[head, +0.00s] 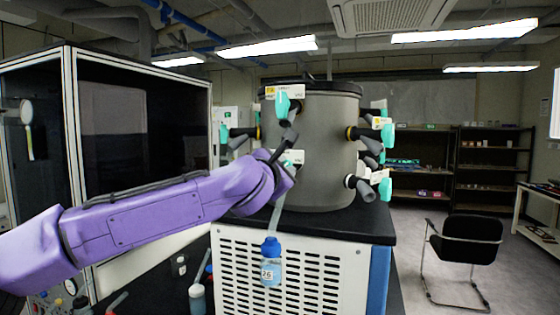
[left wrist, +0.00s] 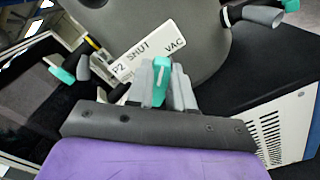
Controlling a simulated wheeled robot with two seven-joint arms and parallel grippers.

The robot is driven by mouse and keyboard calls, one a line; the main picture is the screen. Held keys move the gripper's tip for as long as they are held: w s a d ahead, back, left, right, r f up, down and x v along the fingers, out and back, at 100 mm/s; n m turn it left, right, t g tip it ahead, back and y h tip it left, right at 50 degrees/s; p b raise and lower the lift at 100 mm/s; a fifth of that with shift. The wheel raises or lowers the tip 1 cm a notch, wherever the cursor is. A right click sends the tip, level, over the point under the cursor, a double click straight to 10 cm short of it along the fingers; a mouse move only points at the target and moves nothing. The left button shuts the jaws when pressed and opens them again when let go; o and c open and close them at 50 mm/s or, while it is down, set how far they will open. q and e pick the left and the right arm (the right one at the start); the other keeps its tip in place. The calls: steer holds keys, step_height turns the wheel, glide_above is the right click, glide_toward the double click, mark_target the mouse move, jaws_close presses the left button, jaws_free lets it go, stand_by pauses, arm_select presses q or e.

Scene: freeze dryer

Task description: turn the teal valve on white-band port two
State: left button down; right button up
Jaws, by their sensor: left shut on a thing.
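The grey drum (head: 312,175) of the freeze dryer carries several side ports with teal valves. My left gripper (head: 287,161) is at the drum's front, partly hiding a port there. In the left wrist view, my left gripper (left wrist: 164,84) is shut on a teal valve handle (left wrist: 161,80), with grey fingers on both sides. A white tag (left wrist: 148,50) beside it reads P2, SHUT, VAC. The gripped port's band is hidden. Another port at lower right has a white band (head: 349,181) and a teal valve (head: 385,188). My right gripper is not in view.
A blue-capped bottle (head: 271,262) hangs below my gripper in front of the white vented cabinet (head: 300,285). Other teal valves stick out close by at upper front (head: 282,105) and right (head: 387,134). A black-framed glass cabinet (head: 140,130) stands left; a chair (head: 468,240) stands right.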

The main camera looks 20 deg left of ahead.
arm_select(q)
steer(key=shift+m+p, duration=0.55)
steer(key=shift+m, duration=0.75)
steer(key=shift+d+f, duration=0.1)
steer(key=c, duration=1)
jaws_free()
steer(key=s+b, duration=0.4)
steer(key=s, duration=0.6)
steer(key=shift+s+a, duration=0.2)
